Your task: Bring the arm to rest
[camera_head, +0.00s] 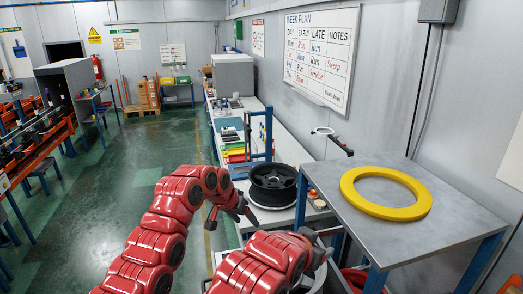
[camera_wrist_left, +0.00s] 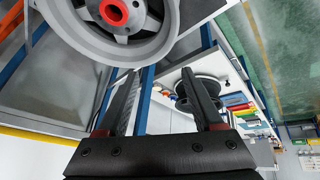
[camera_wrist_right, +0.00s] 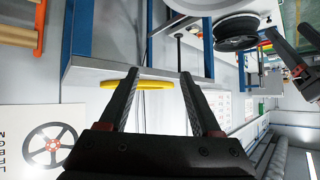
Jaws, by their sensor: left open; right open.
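My left gripper (camera_head: 246,211) is in front of the black wheel (camera_head: 272,186) on the bench in the head view. Its two fingers stand apart with nothing between them in the left wrist view (camera_wrist_left: 160,85). My right gripper (camera_head: 320,250) is lower and to the right, by the front of the grey table. Its fingers are spread and empty in the right wrist view (camera_wrist_right: 160,80). A silver wheel with a red hub (camera_wrist_left: 112,12) shows in the left wrist view; in the head view my right arm mostly hides it. Neither gripper visibly touches anything.
A yellow ring (camera_head: 386,193) lies on the grey table (camera_head: 447,222) at the right. A long white bench (camera_head: 287,150) with coloured bins (camera_head: 234,152) runs along the wall. Racks (camera_head: 30,140) stand at the left. The green floor (camera_head: 140,165) between is clear.

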